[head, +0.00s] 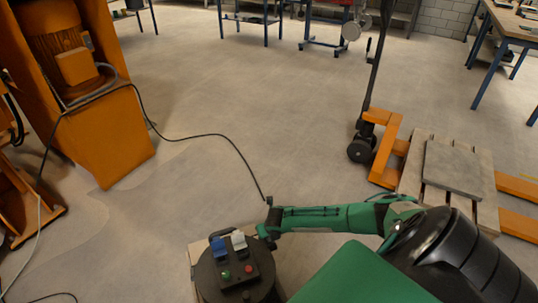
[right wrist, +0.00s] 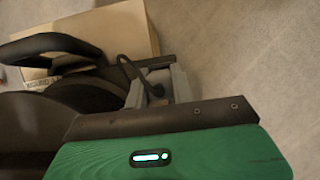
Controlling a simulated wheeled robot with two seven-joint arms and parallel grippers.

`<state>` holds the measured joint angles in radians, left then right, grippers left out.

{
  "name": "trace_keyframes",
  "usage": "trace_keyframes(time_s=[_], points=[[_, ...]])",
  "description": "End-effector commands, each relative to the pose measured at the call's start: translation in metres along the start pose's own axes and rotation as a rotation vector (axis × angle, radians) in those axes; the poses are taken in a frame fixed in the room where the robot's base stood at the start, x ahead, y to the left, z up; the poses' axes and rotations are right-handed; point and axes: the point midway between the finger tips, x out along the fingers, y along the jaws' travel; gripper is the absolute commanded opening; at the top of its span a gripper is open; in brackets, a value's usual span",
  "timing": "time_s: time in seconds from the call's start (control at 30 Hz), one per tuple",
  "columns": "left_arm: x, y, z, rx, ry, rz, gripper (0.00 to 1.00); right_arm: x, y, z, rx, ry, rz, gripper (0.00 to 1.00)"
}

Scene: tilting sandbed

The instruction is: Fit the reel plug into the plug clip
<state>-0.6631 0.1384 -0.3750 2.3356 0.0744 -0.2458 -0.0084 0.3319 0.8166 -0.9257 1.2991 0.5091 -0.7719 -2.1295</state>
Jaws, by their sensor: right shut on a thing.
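My right gripper (head: 268,222) is at the end of the green arm that reaches left in the head view. In the right wrist view its grey fingers (right wrist: 157,84) are close together, with a dark corded piece (right wrist: 153,87) between them. I take this for the reel plug; its shape is mostly hidden. A black cable (head: 215,135) runs up from the gripper to the orange machine. I cannot make out the plug clip. My left gripper is not in view.
A cardboard-coloured box (right wrist: 115,30) shows beside the round body. The orange machine (head: 105,135) stands at the left. An orange pallet truck (head: 385,150) and a wooden pallet (head: 487,185) are at the right. Workbenches line the back. The middle floor is clear apart from the cable.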

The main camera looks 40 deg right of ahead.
Motion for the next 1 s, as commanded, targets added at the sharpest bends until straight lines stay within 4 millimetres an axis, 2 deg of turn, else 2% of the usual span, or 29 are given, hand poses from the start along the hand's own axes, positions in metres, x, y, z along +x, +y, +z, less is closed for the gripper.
trace_keyframes(time_s=[0.33,0.37,0.47,0.5,0.8,1.0], points=[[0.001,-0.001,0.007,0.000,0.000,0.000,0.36,0.009,0.000,-0.004,0.000,0.000,0.000,0.00],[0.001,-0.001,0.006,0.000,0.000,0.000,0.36,0.008,0.000,-0.003,0.000,0.000,0.000,0.28],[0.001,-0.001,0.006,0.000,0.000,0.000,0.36,0.008,0.000,-0.003,0.000,0.000,0.000,0.48],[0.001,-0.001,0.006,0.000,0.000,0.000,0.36,0.008,0.000,-0.003,0.000,0.000,0.000,0.49],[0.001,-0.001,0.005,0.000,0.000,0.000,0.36,0.006,0.000,-0.003,0.000,0.000,0.000,0.49],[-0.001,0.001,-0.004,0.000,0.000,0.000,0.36,-0.018,-0.001,-0.002,-0.002,-0.001,0.000,0.49]])
